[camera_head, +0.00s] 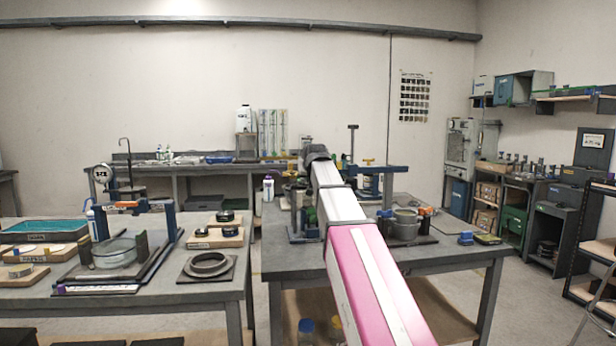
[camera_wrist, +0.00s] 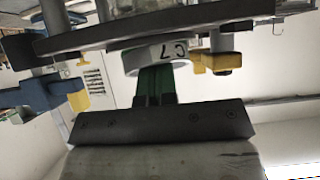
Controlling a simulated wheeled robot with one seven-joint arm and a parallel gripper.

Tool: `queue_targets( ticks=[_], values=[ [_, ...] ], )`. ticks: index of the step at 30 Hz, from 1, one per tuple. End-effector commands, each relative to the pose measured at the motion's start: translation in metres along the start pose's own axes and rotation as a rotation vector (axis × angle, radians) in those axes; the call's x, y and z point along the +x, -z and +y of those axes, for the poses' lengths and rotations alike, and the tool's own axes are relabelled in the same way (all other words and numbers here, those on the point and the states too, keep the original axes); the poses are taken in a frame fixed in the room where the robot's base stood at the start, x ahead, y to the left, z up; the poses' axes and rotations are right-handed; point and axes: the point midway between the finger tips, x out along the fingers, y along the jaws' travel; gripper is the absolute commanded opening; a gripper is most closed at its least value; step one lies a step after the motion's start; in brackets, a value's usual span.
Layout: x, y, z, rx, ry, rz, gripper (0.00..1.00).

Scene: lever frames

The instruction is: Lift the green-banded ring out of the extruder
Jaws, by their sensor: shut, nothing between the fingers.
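In the head view my arm reaches over the right table to a lever frame (camera_head: 376,170) with blue beam and posts; my gripper is hidden there.
A grey pot-like part (camera_head: 404,226) stands on the right table, with small blue blocks (camera_head: 466,238) near its right edge. The left table holds a second lever frame (camera_head: 165,215), a glass dish (camera_head: 113,252) and a grey ring (camera_head: 208,264). A gap separates the tables.

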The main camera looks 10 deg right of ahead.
Motion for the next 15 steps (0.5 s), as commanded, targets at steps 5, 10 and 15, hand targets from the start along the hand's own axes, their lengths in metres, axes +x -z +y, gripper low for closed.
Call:
queue_targets(
  ticks=[5, 10, 15],
  values=[
    [-0.0202, -0.0164, 0.0000, 0.000, 0.000, -0.006, 0.00],
    [-0.0190, -0.0158, 0.0001, 0.000, 0.000, -0.009, 0.00],
    [-0.0200, -0.0144, 0.0001, 0.000, 0.000, -0.010, 0.00]
  ],
)
